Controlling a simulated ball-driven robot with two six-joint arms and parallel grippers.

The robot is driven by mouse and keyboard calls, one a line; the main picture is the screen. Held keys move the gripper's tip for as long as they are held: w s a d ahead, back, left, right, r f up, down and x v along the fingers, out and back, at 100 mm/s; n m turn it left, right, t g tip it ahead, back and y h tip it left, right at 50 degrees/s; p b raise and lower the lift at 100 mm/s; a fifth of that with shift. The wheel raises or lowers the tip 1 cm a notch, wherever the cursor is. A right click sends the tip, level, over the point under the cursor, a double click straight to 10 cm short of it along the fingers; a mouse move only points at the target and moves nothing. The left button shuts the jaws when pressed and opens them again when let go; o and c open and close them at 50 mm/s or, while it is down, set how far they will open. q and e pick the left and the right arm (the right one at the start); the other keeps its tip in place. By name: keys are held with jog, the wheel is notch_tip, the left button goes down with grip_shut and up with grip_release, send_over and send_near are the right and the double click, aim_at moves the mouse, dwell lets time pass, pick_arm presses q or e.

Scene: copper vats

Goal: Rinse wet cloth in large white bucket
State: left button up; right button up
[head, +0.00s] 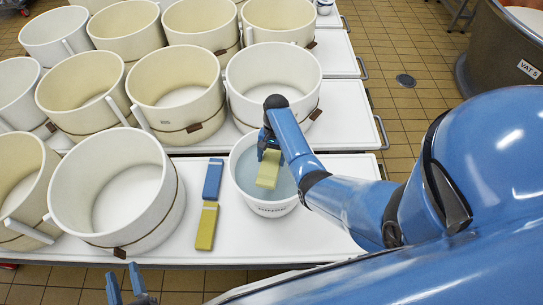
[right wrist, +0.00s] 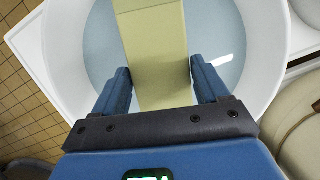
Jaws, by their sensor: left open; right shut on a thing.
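The white bucket (head: 270,208) stands on the white table, with pale blue water (head: 284,185) inside. My right gripper (head: 268,152) is over the bucket and shut on a pale yellow-green folded cloth (head: 267,172). In the right wrist view the cloth (right wrist: 155,35) runs between the fingers, above the water and within the bucket's wall (right wrist: 264,50). I cannot tell whether its lower end touches the water. My left gripper (head: 125,283) is open and empty at the bottom edge of the head view, apart from the bucket.
A blue block-like piece (head: 213,179) and a mustard-yellow one (head: 207,226) lie left of the bucket. A large cream tub (head: 150,232) stands further left, with several more tubs behind. The table (head: 335,220) is clear to the bucket's right. A copper vat (head: 500,60) stands at upper right.

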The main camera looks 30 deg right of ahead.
jog(key=f+b, duration=0.2)
jog(key=f, duration=0.1)
jog(key=shift+w, duration=0.2)
jog(key=shift+f+b, duration=2.1)
jog(key=shift+f, duration=0.7)
notch_tip(320, 180, up, 16)
jog(key=p, duration=1.5)
jog(key=shift+f+p, duration=0.15)
jog(key=shift+p, duration=0.25)
jog(key=shift+f, duration=0.1)
